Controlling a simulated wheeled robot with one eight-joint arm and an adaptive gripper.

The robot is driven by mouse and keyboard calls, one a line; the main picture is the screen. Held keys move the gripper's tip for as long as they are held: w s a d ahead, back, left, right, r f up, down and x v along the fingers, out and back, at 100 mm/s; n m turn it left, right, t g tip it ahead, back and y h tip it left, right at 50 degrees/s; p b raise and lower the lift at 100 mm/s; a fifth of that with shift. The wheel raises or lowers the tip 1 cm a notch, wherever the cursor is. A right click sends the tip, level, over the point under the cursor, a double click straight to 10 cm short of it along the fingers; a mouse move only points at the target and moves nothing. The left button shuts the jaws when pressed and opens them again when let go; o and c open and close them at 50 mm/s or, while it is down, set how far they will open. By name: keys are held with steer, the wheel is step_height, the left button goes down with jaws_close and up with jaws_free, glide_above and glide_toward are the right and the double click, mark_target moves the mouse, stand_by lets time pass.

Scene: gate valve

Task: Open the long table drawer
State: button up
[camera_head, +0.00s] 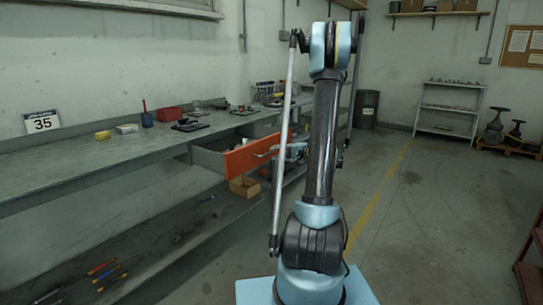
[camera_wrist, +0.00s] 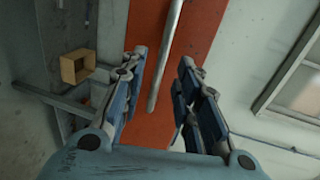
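The long table drawer has an orange front (camera_head: 252,155) and a grey side (camera_head: 207,160). It stands pulled out from under the workbench in the head view. In the wrist view the orange front (camera_wrist: 198,30) fills the middle, with its grey metal bar handle (camera_wrist: 168,45) running lengthwise. My gripper (camera_wrist: 162,60) is open, with one finger on each side of the handle and visible gaps between. In the head view my gripper (camera_head: 287,151) is at the drawer front, small and partly hidden by my arm. Finger depth relative to the bar is hard to tell.
The long workbench (camera_head: 90,157) runs along the left wall with small tools and a red box (camera_head: 170,114) on top. A cardboard box (camera_head: 244,186) sits below the drawer; it also shows in the wrist view (camera_wrist: 77,66).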

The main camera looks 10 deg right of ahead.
steer(key=v, duration=0.6)
steer(key=shift+s+d, duration=0.2)
steer(key=shift+d, duration=0.1)
steer(key=s+a+n+g+h, duration=0.25)
steer(key=s+a, duration=0.35)
steer(key=s, duration=0.3)
steer(key=s+a+n+g+h, duration=0.2)
steer(key=s+a+g, duration=0.3)
steer(key=s, duration=0.4)
steer(key=s+d+f+n+h, duration=0.1)
steer(key=s+f+n+h, duration=0.1)
steer(key=s, duration=0.8)
steer(key=s+d+f+n+g+h, duration=0.1)
steer(key=s+f+h, duration=0.3)
steer(key=s, duration=0.7)
steer(key=shift+s+d+f+n, duration=0.3)
steer(key=shift+d+f+n, duration=0.05)
steer(key=shift+d+n, duration=0.45)
steer(key=shift+w+h, duration=0.1)
steer(key=shift+h, duration=0.15)
steer(key=shift+w+f, duration=0.2)
steer(key=shift+w, duration=0.1)
